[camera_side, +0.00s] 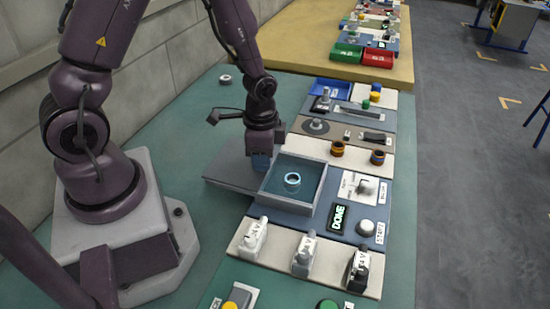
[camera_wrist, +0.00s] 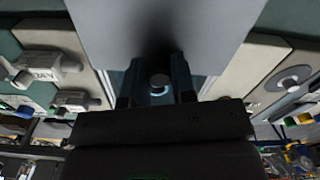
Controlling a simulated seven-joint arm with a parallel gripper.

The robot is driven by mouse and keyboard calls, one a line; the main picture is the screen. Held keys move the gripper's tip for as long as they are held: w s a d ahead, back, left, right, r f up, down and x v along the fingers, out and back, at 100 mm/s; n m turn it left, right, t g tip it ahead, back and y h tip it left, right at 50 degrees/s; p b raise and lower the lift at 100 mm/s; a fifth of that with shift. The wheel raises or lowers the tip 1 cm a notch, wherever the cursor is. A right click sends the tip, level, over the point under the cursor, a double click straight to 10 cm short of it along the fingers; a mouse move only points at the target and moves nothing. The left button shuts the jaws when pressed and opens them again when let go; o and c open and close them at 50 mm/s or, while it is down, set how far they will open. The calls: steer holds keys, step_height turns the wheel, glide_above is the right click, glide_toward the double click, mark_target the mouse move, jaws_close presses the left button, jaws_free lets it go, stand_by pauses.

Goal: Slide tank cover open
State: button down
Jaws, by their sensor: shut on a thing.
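The tank (camera_side: 313,215) is a square grey-walled box with teal contents, set in the panel row. A pale ring (camera_side: 292,181) shows inside it. The grey flat cover (camera_side: 226,172) lies off to the left of the tank, leaving most of its top uncovered. My gripper (camera_side: 261,162) is down at the cover's edge beside the tank's left wall.
White valve-like fittings (camera_side: 303,257) stand in front of the tank. A DONE display (camera_side: 339,217) and START button (camera_side: 366,227) are at its right. Brown-orange cups (camera_side: 337,149) stand behind. The green bench (camera_side: 180,130) left of the cover is mostly clear.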

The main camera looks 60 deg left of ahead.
steer(key=c, duration=0.9)
jaws_free()
steer(key=shift+c, duration=0.2)
steer(key=shift+r, duration=0.1)
step_height(320, 180, up, 13)
steer(key=s+d+r+n+t, duration=0.4)
steer(key=s+r, duration=0.5)
steer(key=r, duration=0.4)
steer(key=shift+s+d+r+n+t, duration=0.15)
steer(key=shift+s+r+n+t, duration=0.15)
steer(key=shift+n+t, duration=0.6)
